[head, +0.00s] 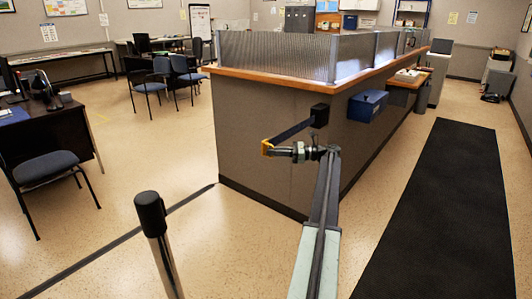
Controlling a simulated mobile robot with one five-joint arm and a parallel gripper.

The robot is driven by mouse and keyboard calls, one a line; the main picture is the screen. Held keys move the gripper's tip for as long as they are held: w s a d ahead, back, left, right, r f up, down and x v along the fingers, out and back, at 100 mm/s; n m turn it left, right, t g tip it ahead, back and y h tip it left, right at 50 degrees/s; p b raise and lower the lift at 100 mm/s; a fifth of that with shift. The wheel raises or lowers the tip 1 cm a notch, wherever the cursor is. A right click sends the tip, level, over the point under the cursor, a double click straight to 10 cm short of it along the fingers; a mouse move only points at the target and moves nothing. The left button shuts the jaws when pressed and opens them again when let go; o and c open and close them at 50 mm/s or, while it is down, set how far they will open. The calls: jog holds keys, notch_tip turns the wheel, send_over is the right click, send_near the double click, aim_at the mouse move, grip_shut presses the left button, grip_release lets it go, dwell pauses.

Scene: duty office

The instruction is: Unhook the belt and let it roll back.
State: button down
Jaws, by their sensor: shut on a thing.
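The dark belt (291,132) stretches from a black wall box (319,115) on the grey counter side to a yellow-orange end clip (267,147). The belt is off the floor and is drawn out a short way, sloping down to the left. My gripper (276,151) is shut on the end clip, at the belt's free end. A black-topped post (151,214) stands at the front left, well apart from the clip. No belt spans the gap between post and clip. The gripper's fingers are small here and partly merge with the clip.
The long counter (265,155) with a wooden top fills the middle. A blue box (367,105) hangs on its side. A black mat (445,215) lies at right. A blue chair (46,168) and desk stand at left.

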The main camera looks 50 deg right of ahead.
jog(key=shift+s+a, duration=0.1)
jog(key=c, duration=1.5)
grip_release()
jog(key=shift+a, duration=0.1)
jog(key=shift+c, duration=0.2)
jog(key=shift+w, duration=0.25)
jog(key=shift+a, duration=0.1)
